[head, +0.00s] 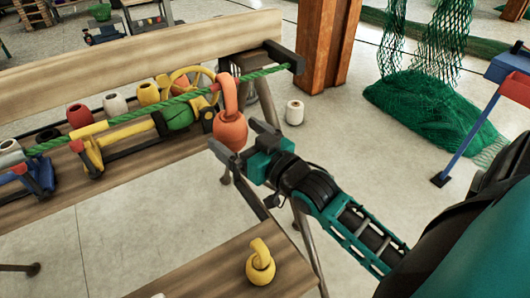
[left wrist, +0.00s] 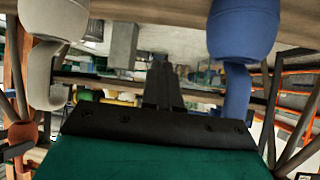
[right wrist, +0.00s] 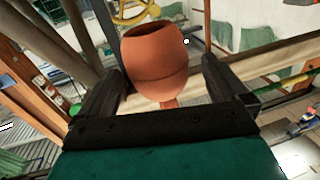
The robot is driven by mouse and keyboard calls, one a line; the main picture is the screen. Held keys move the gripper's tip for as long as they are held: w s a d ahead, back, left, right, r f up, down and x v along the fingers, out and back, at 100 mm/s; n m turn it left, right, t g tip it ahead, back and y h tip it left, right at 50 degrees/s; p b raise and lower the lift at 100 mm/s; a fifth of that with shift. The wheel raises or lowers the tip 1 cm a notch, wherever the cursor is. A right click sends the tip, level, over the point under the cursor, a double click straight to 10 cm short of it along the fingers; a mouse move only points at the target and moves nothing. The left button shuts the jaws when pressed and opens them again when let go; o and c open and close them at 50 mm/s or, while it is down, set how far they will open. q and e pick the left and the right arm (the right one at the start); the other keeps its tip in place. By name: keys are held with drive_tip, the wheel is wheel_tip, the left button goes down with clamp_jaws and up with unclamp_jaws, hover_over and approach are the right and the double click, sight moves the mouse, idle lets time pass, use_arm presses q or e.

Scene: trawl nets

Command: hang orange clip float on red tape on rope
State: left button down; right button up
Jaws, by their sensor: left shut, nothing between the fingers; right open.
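The orange clip float (head: 230,130) hangs beside the far end of the green rope (head: 130,127), its hook up over the rope. A red tape band (head: 215,87) shows on the rope right at the hook; whether the hook rests exactly on it is hard to tell. My right gripper (head: 232,136) is open around the float's body. In the right wrist view the orange float (right wrist: 155,60) sits between the spread fingers (right wrist: 155,85), with gaps on both sides. My left gripper (left wrist: 162,85) is shut and empty; it is outside the head view.
A yellow clip float (head: 260,268) stands on the near bench (head: 215,275). Red, white and yellow floats and a yellow wheel (head: 190,82) line the far bench (head: 130,175). In the left wrist view, a white float (left wrist: 45,75) and a blue float (left wrist: 240,50) flank the left gripper.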

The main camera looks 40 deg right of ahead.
use_arm(q)
drive_tip(key=shift+a, duration=0.1)
use_arm(e)
drive_tip(key=s+d, duration=0.1)
drive_tip(key=s, duration=0.8)
use_arm(q)
drive_tip(key=shift+s, duration=0.1)
use_arm(e)
drive_tip(key=shift+s+d, duration=0.1)
